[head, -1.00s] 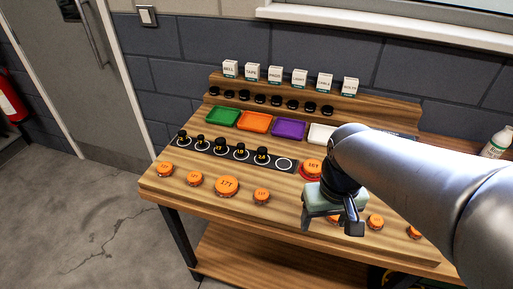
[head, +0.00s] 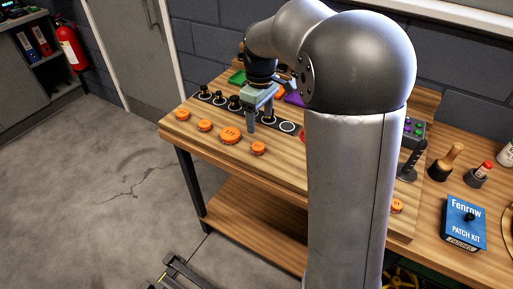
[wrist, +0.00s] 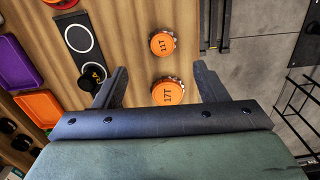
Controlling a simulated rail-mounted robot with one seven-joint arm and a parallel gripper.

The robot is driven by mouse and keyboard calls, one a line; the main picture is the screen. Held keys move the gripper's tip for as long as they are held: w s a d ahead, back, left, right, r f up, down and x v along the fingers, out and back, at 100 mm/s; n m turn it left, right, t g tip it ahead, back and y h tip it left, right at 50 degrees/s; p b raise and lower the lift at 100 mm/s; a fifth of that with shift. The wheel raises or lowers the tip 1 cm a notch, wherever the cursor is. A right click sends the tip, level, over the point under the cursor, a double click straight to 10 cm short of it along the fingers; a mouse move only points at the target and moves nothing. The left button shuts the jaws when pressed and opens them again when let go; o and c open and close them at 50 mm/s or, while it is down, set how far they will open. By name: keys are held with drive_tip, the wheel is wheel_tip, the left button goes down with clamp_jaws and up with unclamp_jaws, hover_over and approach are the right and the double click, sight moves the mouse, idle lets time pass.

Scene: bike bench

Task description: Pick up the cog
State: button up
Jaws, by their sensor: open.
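Several orange cogs lie along the front of the wooden bench. The large cog marked 17T (head: 230,135) has smaller cogs beside it, including one to its right (head: 258,148). My gripper (head: 260,121) is open and empty above the bench, fingers down, just behind this row. In the wrist view the 17T cog (wrist: 168,91) lies below and between the spread fingers (wrist: 161,70), apart from both. A cog marked 11T (wrist: 162,43) lies further up that picture. My arm hides much of the bench's right side in the head view.
A black strip with white rings (wrist: 80,38) and black knobbed pegs (head: 204,93) runs behind the cogs. Green (head: 237,76) and purple (wrist: 15,65) trays stand beyond it. At right are a blue patch kit box (head: 463,222) and bottles. Bare wood surrounds the cogs.

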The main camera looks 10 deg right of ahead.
sight(258, 146)
drive_tip(key=f+p, duration=0.1)
drive_tip(key=f, duration=0.9)
drive_tip(key=shift+a+f, duration=0.1)
drive_tip(key=shift+a, duration=0.1)
drive_tip(key=c, duration=1.1)
